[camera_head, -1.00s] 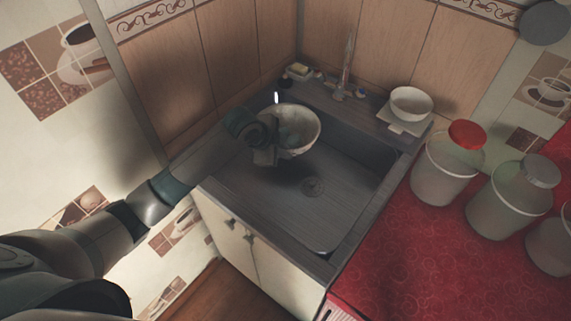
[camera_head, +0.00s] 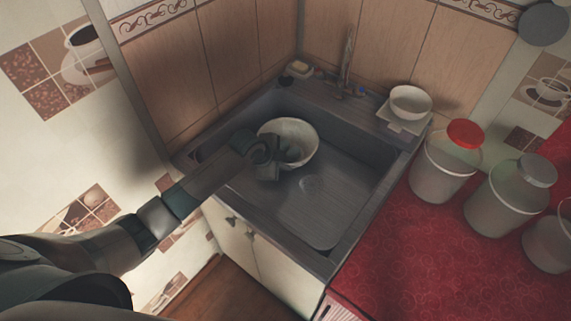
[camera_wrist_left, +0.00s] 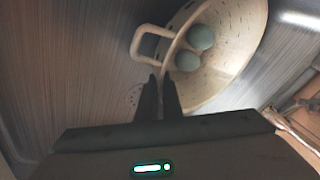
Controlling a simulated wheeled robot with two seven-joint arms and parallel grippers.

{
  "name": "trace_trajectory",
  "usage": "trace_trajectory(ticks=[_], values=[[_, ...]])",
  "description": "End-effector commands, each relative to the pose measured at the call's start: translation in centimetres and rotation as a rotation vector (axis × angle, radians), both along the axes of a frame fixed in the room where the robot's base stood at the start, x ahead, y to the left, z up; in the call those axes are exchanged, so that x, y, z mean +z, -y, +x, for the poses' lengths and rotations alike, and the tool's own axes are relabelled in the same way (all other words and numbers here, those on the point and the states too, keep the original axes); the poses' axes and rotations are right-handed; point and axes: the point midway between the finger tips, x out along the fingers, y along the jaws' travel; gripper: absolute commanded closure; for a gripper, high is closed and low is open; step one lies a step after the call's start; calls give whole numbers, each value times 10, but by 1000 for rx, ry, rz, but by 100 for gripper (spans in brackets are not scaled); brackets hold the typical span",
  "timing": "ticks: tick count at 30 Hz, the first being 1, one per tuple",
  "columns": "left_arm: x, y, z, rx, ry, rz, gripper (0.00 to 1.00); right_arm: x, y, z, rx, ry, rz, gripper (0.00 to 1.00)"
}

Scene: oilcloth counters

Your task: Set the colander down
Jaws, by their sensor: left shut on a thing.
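The colander (camera_head: 296,134) is a pale, round bowl with small holes, low inside the left part of the grey sink (camera_head: 335,215). In the left wrist view the colander (camera_wrist_left: 235,65) is tilted in the picture, with a loop handle (camera_wrist_left: 150,40) at its rim and two grey-green round things (camera_wrist_left: 195,48) inside. My left gripper (camera_head: 275,160) is at the colander's near side, its fingers (camera_wrist_left: 160,97) shut at the handle and rim. Whether the colander's base touches the sink floor cannot be told. My right gripper is not in view.
A faucet (camera_head: 347,65) stands at the sink's back edge, with a soap dish (camera_head: 299,68) to its left. A white bowl (camera_head: 410,101) sits at the back right corner. Lidded jars (camera_head: 446,160) stand on the red counter (camera_head: 410,255). The sink's front and right floor is clear.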

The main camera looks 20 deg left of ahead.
Motion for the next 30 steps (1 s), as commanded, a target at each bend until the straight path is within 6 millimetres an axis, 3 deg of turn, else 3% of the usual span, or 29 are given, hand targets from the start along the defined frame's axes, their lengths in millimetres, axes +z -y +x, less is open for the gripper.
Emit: trace_trajectory(ticks=[13,16,30], values=[[-6,0,1,0,2,-1,100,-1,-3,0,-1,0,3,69],[-6,0,0,0,1,0,75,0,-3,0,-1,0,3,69],[-1,-1,-1,0,2,-1,75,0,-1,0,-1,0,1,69]])
